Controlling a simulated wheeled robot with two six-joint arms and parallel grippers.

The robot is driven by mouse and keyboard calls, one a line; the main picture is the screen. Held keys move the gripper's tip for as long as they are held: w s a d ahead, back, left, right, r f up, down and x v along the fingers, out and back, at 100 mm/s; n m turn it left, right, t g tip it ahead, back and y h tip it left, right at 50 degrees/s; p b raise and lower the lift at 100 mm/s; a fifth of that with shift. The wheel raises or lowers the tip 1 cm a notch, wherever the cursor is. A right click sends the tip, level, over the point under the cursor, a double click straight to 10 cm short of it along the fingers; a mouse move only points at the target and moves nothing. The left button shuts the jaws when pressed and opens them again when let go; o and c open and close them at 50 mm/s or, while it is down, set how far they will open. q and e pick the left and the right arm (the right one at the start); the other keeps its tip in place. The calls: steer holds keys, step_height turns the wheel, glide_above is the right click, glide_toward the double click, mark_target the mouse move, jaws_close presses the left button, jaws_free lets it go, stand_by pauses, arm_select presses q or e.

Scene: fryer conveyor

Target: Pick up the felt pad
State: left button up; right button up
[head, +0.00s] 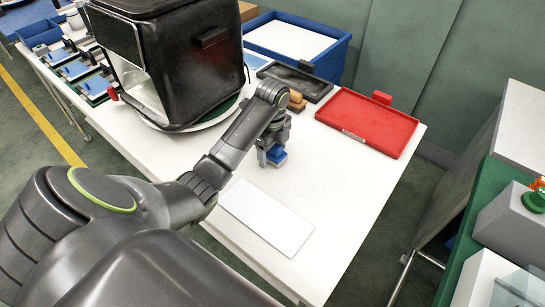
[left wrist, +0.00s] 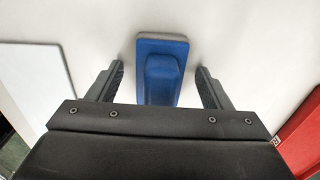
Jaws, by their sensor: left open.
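The felt pad looks to be the blue block with a raised grip (left wrist: 162,72) on the white table. It also shows in the head view (head: 277,155), partly hidden by my gripper. My left gripper (left wrist: 160,85) is open, with one finger on each side of the blue pad and a gap on both sides. In the head view my left gripper (head: 272,148) points down just above the pad. My right gripper is not in view.
A white flat plate (head: 267,217) lies nearer on the table (head: 350,190). A red tray (head: 368,122) and a dark tray (head: 296,80) lie behind. A large black box-shaped fryer (head: 190,70) stands to the left, with a blue bin (head: 335,62) at the back.

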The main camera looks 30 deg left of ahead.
arm_select(q)
steer(key=shift+c, duration=0.6)
steer(key=c, duration=1)
steer(key=shift+o, duration=0.2)
steer(key=shift+r, duration=0.1)
step_height(320, 180, up, 10)
steer(key=p, duration=1)
steer(key=o, duration=0.4)
steer(key=c, duration=0.3)
